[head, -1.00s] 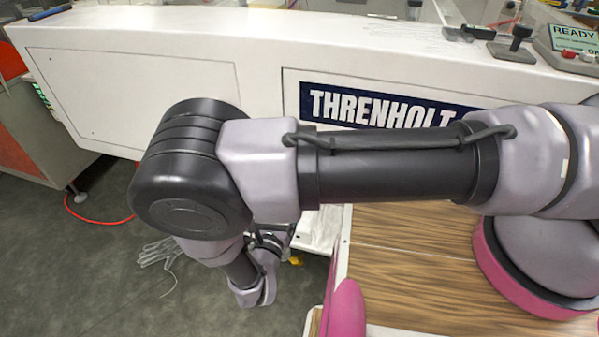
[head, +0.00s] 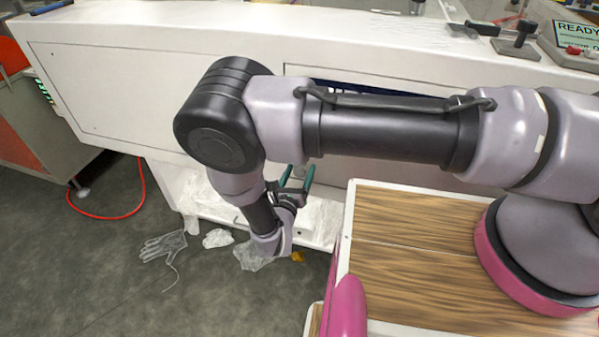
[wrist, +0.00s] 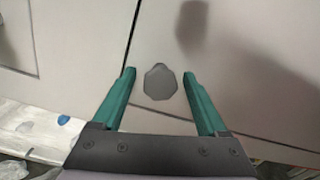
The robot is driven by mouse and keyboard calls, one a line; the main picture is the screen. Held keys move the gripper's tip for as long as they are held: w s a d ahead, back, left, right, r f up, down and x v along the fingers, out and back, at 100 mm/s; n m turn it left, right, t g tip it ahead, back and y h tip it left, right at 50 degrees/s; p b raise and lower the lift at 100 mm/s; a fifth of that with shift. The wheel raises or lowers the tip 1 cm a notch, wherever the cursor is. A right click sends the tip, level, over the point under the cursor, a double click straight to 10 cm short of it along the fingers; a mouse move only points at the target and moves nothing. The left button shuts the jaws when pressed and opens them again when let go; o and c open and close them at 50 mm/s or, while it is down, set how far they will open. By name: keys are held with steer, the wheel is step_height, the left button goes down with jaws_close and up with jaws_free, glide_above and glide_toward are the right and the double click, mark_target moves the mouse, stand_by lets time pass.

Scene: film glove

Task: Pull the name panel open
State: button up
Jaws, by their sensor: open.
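The name panel (wrist: 245,65) is a white panel on the front of the long white machine. Its dark blue name sign (head: 335,87) shows only as a strip in the head view, with my arm hiding most of the panel. In the wrist view, a grey many-sided knob (wrist: 160,82) is on the panel, just right of a dark seam. The panel looks shut along this seam. My gripper (wrist: 159,74) is open, its green fingers left and right of the knob. I cannot tell how deep the knob is between them. In the head view, my gripper (head: 298,173) is below my arm's elbow.
A wood-topped surface (head: 400,220) with a white edge is right of my gripper. A clear glove (head: 165,245) and crumpled film (head: 217,238) lie on the floor. A white ledge with film is below the panel. A red hose (head: 105,215) is at left.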

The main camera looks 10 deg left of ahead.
jaws_close()
stand_by(1.3)
